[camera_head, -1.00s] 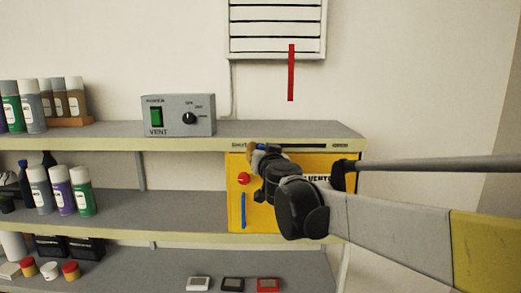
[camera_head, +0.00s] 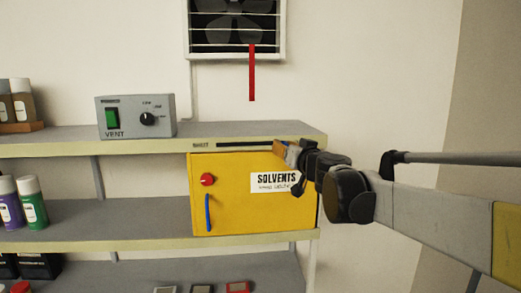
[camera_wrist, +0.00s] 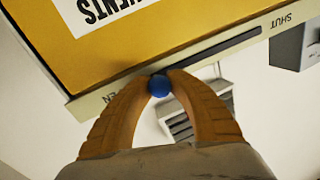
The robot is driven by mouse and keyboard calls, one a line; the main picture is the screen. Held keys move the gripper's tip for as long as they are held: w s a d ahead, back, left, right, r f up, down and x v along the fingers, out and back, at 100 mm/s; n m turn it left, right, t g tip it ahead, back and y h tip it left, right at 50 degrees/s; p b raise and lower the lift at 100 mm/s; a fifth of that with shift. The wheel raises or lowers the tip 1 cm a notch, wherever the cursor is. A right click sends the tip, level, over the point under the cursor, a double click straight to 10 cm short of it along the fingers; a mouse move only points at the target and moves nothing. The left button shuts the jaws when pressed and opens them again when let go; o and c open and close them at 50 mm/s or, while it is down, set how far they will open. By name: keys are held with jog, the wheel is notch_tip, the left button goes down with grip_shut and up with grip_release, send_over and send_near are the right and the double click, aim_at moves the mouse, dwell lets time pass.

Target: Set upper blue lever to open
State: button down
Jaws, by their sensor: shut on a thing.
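The upper blue lever shows as a round blue knob (camera_wrist: 159,86) in the wrist view. It sits at the OPEN end of the dark slot (camera_wrist: 215,50) in the shelf's front edge, away from the SHUT mark. My gripper (camera_wrist: 163,78) has its two orange fingers closed around the knob. The left finger partly covers the OPEN mark. In the head view my gripper (camera_head: 281,147) is at the right end of the slot (camera_head: 245,144), above the yellow solvents cabinet. The knob's stem is hidden.
The yellow cabinet (camera_head: 225,218) below has a red knob (camera_head: 207,180) and a lower blue handle (camera_head: 208,213). A grey vent box (camera_head: 136,116) stands on the top shelf. The wall vent (camera_head: 236,25) has its slats open, showing a fan; a red strip (camera_head: 252,75) hangs there.

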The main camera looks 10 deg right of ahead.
jog(key=shift+d, duration=0.3)
jog(key=shift+a, duration=0.1)
jog(key=c, duration=1.4)
grip_release()
jog(key=shift+c, duration=0.2)
jog(key=shift+o, duration=1.4)
jog(key=shift+s+d, duration=0.15)
jog(key=shift+d, duration=0.15)
jog(key=shift+a, duration=0.1)
